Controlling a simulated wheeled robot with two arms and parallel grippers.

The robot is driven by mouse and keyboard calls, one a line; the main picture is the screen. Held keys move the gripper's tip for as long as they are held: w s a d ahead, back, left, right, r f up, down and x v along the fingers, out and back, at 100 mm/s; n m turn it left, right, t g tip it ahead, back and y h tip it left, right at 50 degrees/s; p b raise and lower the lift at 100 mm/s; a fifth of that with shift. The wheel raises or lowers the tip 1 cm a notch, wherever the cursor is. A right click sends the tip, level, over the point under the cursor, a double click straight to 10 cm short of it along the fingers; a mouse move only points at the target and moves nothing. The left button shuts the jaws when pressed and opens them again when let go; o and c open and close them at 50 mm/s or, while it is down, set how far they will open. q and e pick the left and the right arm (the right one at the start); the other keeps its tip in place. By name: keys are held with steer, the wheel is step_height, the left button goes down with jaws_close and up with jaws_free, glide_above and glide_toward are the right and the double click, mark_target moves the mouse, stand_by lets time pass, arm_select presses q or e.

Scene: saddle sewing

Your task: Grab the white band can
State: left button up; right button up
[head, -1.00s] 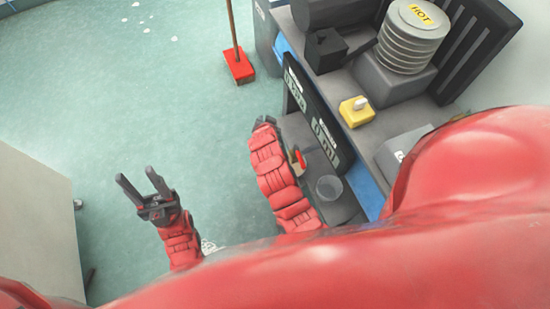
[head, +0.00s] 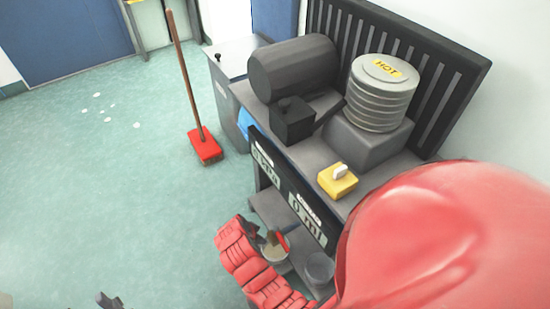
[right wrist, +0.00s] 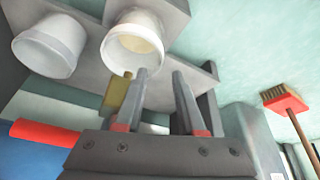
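Two white cans stand side by side in the right wrist view: a plain one (right wrist: 50,47) at left and one with a yellowish inside (right wrist: 137,42) nearer the fingers. I cannot tell which is the white band can. In the head view a pale can (head: 274,252) and a grey can (head: 320,267) are on the low shelf. My right gripper (right wrist: 161,74) is open and empty, its fingertips just short of the yellowish can. In the head view my right arm partly hides this area.
Above the shelf are a black display panel (head: 290,190), a yellow box (head: 338,181), a dark cylinder (head: 293,68) and a ringed stack marked HOT (head: 382,95). A red broom (head: 205,147) stands on the floor.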

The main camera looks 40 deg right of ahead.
steer(key=b+x, duration=0.2)
steer(key=x, duration=0.4)
steer(key=shift+s+f, duration=0.1)
steer(key=shift+f, duration=0.3)
jaws_close()
stand_by(1.0)
